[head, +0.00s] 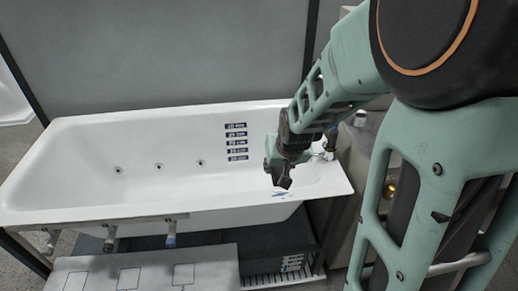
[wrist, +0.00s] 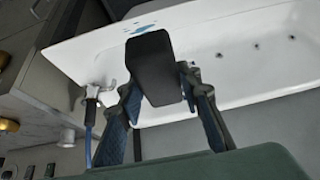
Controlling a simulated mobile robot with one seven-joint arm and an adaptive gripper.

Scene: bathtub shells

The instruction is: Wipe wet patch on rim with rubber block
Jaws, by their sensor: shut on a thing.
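A white bathtub shell (head: 90,165) stands across the head view, its flat rim (head: 130,217) along the near side. A small blue wet patch (head: 280,194) lies on the near rim towards the right corner. It also shows in the wrist view (wrist: 140,29), just beyond the block. My gripper (wrist: 158,80) is shut on a dark rubber block (wrist: 150,62), which sticks out beyond the fingers. In the head view my gripper (head: 283,177) points down over the tub's right end, close to the patch. Whether the block touches the rim cannot be told.
Several dark label strips (head: 236,142) are on the tub's inner wall. Pipe fittings (head: 170,232) stick out below the near rim. A pale panel with outlined squares (head: 140,270) lies in front. A hose fitting (wrist: 92,92) sits by the tub's end. The left rim is clear.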

